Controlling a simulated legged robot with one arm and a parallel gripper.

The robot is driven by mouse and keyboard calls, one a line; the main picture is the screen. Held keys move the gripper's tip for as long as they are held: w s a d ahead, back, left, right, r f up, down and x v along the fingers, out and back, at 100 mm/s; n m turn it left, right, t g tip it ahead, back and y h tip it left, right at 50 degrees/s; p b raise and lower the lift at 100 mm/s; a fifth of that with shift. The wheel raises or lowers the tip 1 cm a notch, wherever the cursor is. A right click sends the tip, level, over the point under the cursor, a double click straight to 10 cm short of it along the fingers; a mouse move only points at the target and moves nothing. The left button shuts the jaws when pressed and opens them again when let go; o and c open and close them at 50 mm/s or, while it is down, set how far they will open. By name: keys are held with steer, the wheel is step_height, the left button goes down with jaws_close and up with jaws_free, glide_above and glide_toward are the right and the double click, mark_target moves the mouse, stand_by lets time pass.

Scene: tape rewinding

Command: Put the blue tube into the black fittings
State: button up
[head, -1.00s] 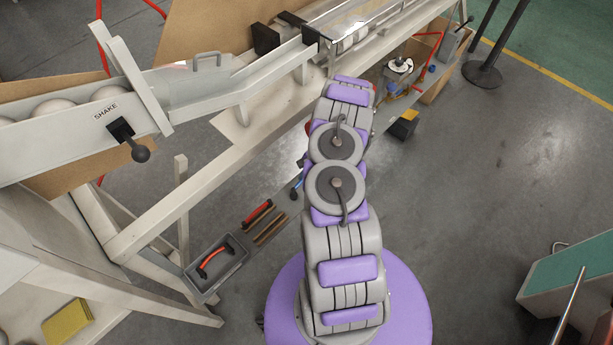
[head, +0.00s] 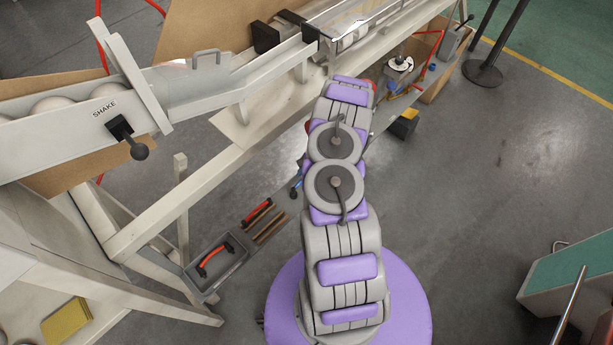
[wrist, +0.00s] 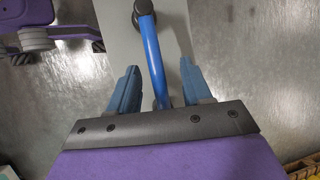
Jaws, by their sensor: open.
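In the wrist view the blue tube (wrist: 153,55) runs down the picture between the two blue-grey fingers of my gripper (wrist: 159,75). The fingers are open, with a gap on each side of the tube. The tube's upper end meets a black fitting (wrist: 143,8) at the top edge; I cannot tell how far it is seated. Its lower end is hidden behind my gripper's dark front edge. In the head view my arm covers the gripper and most of this area; a small blue piece shows left of the arm, too small to identify.
A grey plank (wrist: 120,40) lies behind the tube. In the head view a grey tray (head: 216,268) with a red-handled tool stands left of my arm. A white chute frame (head: 180,200) crosses the left and back. Open floor (head: 480,190) lies to the right.

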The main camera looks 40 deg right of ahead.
steer(key=p+v, duration=0.4)
steer(key=v, duration=1.3)
steer(key=shift+d+p, duration=0.2)
steer(key=shift+p, duration=0.15)
steer(key=shift+r, duration=0.15)
